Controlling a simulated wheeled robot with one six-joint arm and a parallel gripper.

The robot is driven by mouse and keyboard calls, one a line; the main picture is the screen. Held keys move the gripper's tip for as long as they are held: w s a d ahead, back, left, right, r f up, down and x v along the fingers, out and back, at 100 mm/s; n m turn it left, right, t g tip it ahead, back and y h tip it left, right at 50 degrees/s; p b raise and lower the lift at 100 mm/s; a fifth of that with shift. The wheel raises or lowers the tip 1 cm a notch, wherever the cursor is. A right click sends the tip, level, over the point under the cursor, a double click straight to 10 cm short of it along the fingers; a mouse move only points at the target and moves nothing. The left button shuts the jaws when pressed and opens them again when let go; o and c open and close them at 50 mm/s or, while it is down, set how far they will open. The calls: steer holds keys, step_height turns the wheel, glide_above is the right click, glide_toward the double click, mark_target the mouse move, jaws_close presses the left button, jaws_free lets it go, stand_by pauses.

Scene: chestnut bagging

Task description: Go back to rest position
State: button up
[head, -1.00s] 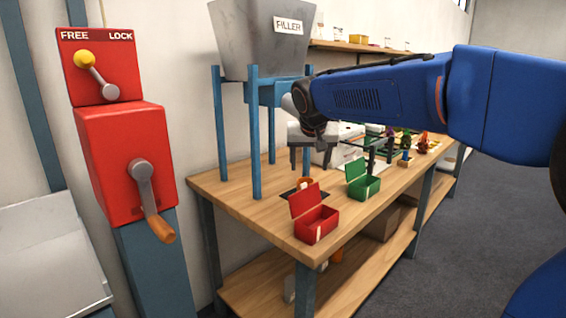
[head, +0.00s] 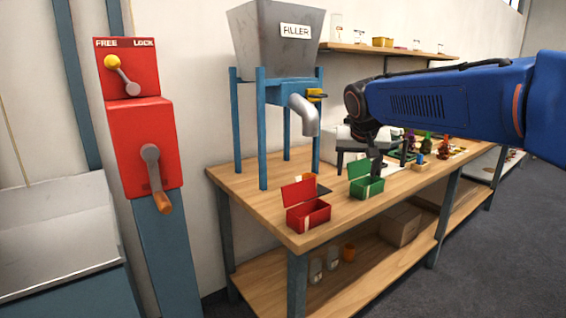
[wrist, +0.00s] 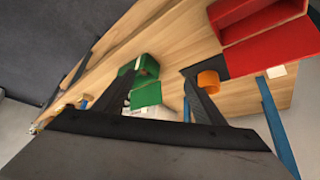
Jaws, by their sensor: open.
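My gripper (head: 358,166) hangs over the workbench (head: 262,202), to the right of the filler's spout, at the end of my blue arm. In the wrist view its two dark fingers (wrist: 160,80) stand apart with nothing held between them. Below it are an open green box (head: 367,187) and, nearer the bench corner, an open red box (head: 308,214). The wrist view shows the green box (wrist: 146,92) between the fingers and the red box (wrist: 270,45) at the upper right.
The grey filler hopper (head: 275,40) stands on blue legs, its spout (head: 304,115) close left of my gripper. A red lever panel (head: 142,145) stands at left beside a metal tray (head: 55,235). Cardboard lies on the lower shelf. Grey floor is clear at right.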

steer(key=s+d+f, duration=0.2)
steer(key=s+f, duration=0.4)
steer(key=s, duration=0.6)
steer(key=s+d+f+n+g+y, duration=0.1)
steer(key=s+d+f, duration=0.2)
steer(key=s, duration=0.9)
steer(key=s+d+f+n, duration=0.1)
steer(key=s+d+f, duration=0.1)
steer(key=s+f, duration=0.7)
steer(key=s, duration=0.3)
steer(key=shift+d+f+g, duration=0.3)
steer(key=shift+d, duration=0.1)
